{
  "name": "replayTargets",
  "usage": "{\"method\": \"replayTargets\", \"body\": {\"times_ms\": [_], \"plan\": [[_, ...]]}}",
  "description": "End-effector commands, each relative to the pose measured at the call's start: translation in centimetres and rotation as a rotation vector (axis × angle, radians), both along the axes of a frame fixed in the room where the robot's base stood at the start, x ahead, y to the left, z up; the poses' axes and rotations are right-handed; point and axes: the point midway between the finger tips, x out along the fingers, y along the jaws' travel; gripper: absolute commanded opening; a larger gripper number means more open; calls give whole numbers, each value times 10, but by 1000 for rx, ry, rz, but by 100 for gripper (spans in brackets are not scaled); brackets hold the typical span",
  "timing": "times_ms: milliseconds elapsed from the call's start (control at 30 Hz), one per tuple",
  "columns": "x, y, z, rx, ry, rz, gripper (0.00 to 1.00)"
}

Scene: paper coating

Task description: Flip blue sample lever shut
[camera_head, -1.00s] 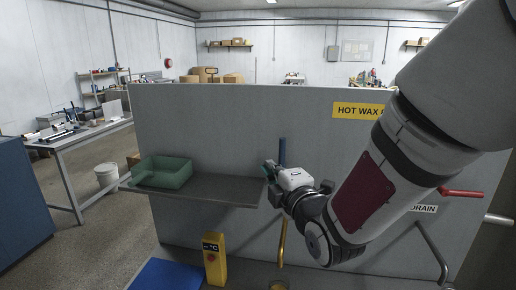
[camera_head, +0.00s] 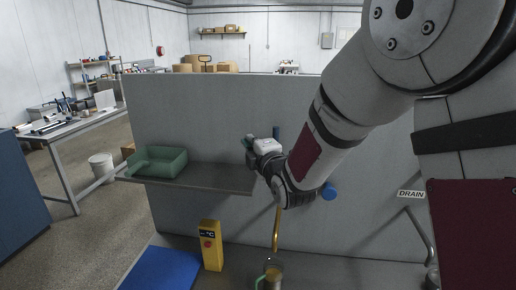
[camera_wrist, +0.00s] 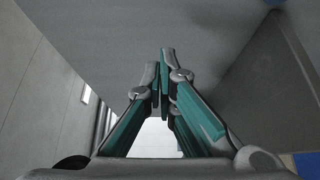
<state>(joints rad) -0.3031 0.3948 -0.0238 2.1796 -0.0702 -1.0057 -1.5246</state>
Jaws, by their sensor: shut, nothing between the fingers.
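The blue sample lever (camera_head: 276,132) stands upright against the grey panel, with its lower part hidden behind my gripper and wrist. A brass spout (camera_head: 276,230) comes down below it, over a clear handled cup (camera_head: 270,279). My gripper (camera_head: 249,142) is shut and empty. It lies just left of the lever in the head view, pointing left over the shelf's right end. The wrist view shows the shut green-padded fingers (camera_wrist: 164,58) before the grey panel. I cannot tell whether any part of my gripper touches the lever.
A grey shelf (camera_head: 220,178) carries a green tray (camera_head: 165,162). A yellow temperature unit (camera_head: 211,245) and a blue mat (camera_head: 162,270) are below. A round blue part (camera_head: 328,193) shows beside my arm. A DRAIN sign (camera_head: 411,194) and pipe (camera_head: 420,233) are at right.

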Motion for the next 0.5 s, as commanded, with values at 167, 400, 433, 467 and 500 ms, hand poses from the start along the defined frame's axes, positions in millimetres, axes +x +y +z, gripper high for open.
{"method": "replayTargets", "body": {"times_ms": [167,400,433,467,500], "plan": [[1,-25,1,-1,2,-4,0],[1,-39,0,0,1,0,0],[1,-39,0,0,1,0,0],[2,-40,0,0,0,0,0],[2,-40,0,0,0,0,0]]}}
